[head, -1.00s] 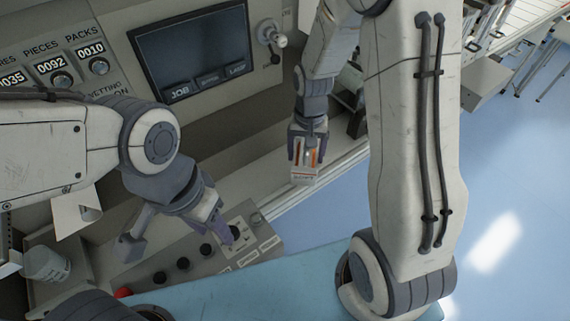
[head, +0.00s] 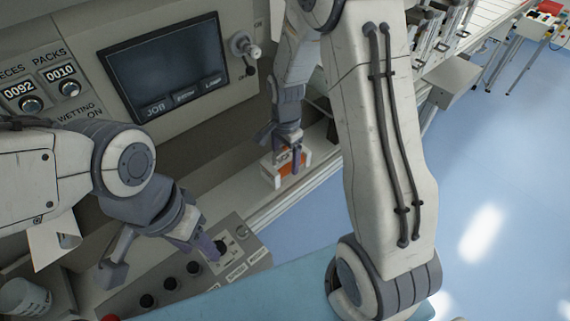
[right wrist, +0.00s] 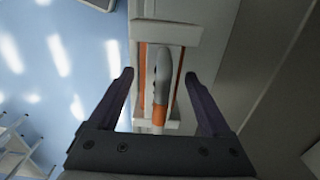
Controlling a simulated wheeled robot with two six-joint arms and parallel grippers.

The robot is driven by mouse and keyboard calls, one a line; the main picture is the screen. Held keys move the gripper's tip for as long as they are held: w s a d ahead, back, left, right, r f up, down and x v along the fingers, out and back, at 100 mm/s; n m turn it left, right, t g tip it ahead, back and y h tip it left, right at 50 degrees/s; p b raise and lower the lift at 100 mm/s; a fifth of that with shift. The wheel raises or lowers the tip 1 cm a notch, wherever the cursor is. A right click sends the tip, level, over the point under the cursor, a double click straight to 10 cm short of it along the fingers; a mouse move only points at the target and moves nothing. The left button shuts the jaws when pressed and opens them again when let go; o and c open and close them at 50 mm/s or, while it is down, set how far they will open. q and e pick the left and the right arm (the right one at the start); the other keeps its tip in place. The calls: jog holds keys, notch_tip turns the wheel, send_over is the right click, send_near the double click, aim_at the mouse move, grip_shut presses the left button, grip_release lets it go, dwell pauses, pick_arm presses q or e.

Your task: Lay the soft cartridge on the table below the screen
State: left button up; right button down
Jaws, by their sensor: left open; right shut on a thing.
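The soft cartridge (head: 270,172) is a small white box with orange parts. My right gripper (head: 290,150) is shut on it from above, over the pale ledge below and right of the screen (head: 163,66). I cannot tell whether the cartridge touches the ledge. In the right wrist view the cartridge (right wrist: 188,34) shows a white frame, orange strips and a grey handle between the fingers of my right gripper (right wrist: 161,85). My left gripper (head: 160,258) is open and empty, with its fingers spread above the control panel.
The control panel (head: 235,262) with black knobs and a red button is at the lower left. A pale cup (head: 24,298) stands at the left edge. The ledge below the screen (head: 215,200) looks clear left of the cartridge. Blue floor lies to the right.

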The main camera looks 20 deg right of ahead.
aim_at(286, 166)
notch_tip(286, 166, down, 3)
jog(key=shift+f, duration=0.1)
jog(key=shift+f, duration=0.1)
grip_release()
